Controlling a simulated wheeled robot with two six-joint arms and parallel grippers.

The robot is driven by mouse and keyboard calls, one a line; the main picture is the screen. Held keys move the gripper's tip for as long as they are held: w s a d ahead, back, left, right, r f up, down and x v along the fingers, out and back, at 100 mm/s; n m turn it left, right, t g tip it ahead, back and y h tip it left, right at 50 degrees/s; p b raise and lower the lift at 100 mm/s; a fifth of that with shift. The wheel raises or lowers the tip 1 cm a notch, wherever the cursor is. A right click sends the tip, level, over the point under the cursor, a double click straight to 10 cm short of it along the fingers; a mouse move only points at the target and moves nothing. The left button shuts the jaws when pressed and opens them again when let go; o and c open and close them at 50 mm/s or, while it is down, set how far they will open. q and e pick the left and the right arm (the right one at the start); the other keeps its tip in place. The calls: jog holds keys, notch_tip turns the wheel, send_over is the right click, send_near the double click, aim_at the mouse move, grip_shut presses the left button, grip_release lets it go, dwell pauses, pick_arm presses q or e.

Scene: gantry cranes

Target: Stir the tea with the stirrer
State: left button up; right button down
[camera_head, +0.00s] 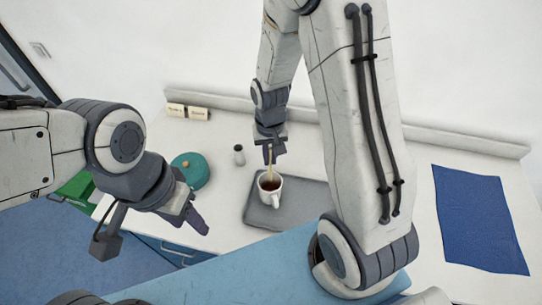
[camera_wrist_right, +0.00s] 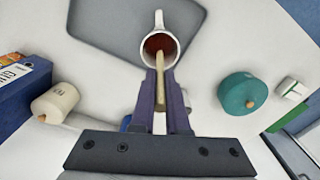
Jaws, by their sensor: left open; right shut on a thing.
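A white cup of dark tea (camera_head: 271,190) stands upright on a grey tray (camera_head: 290,205); the cup also shows in the right wrist view (camera_wrist_right: 159,38). My right gripper (camera_head: 269,158) is above the cup and shut on the wooden stirrer (camera_head: 269,169). In the right wrist view the stirrer (camera_wrist_right: 161,82) runs between the fingers, and its far end reaches into the cup's mouth. How deep its tip sits in the tea is hard to tell. My left gripper (camera_head: 192,218) is open and empty, at the counter's front edge left of the tray.
A teal round pot with a lid knob (camera_head: 190,170) and a small grey-capped shaker (camera_head: 239,155) stand left of the tray. Two small cream boxes (camera_head: 187,112) are at the back. A blue cloth (camera_head: 480,218) lies at the right, with bare counter around it.

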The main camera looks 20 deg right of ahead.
aim_at(270, 148)
dwell(0.5)
notch_tip(270, 148, up, 5)
jog(key=p, duration=0.4)
jog(key=shift+r, duration=0.1)
